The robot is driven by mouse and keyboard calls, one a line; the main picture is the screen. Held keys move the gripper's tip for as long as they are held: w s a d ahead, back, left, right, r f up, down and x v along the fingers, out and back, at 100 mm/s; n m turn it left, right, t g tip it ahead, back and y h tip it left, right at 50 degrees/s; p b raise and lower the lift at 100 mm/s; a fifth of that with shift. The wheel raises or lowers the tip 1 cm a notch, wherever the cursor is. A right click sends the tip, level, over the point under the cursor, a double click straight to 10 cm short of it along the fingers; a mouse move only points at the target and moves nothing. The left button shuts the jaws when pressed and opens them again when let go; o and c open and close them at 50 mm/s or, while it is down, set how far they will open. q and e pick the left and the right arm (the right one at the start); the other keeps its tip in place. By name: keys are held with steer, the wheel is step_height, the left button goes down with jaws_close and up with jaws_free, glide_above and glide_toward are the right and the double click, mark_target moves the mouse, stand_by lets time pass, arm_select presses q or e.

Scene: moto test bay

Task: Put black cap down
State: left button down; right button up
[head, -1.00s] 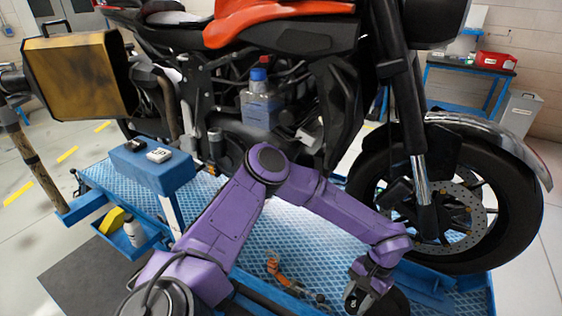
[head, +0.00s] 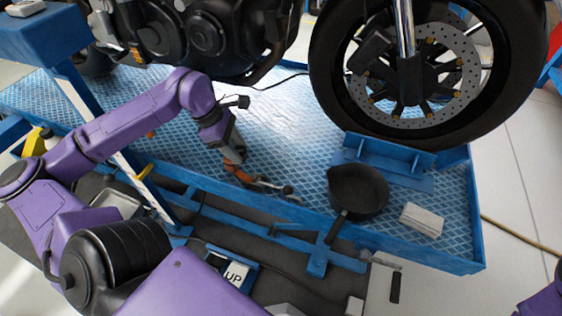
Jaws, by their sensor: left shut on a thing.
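My left gripper (head: 233,154) points down over the blue diamond-plate platform (head: 285,125), in front of the motorcycle. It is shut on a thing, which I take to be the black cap. The cap itself is too small or hidden to make out now; a black round piece with white marking showed at the fingertips earlier. The fingertips are just above an orange and metal tool (head: 262,184) on the platform. I cannot tell whether they touch it. My right gripper is not in view.
A black pan (head: 358,188) and a pale block (head: 422,219) lie on the platform to the right. The front wheel (head: 420,75) stands behind them. A blue post-mounted stand (head: 45,32) rises at left. Clear platform lies between gripper and wheel.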

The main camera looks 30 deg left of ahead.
arm_select(q)
steer(key=f+n, duration=0.1)
steer(key=s+f+n+t+b, duration=0.1)
steer(key=n, duration=0.1)
steer(key=shift+a+f+y, duration=0.1)
steer(key=shift+a+y, duration=0.05)
steer(key=shift+y, duration=0.25)
steer(key=shift+w+f+n+b, duration=0.15)
steer(key=shift+w+n+b, duration=0.15)
steer(key=shift+n+b, duration=0.15)
steer(key=w+d+f+b, duration=0.3)
steer(key=w+f, duration=0.1)
steer(key=w, duration=0.4)
steer(key=b, duration=0.2)
glide_above(282, 169)
steer(key=s+a, duration=0.1)
steer(key=f, duration=0.5)
steer(key=shift+s+a, duration=0.15)
steer(key=shift+s, duration=0.05)
steer(key=shift+w+f+b, duration=0.15)
steer(key=shift+f+b, duration=0.2)
steer(key=shift+f, duration=0.5)
steer(key=shift+w+f+b, duration=0.15)
steer(key=shift+f+b, duration=0.2)
steer(key=shift+f, duration=0.5)
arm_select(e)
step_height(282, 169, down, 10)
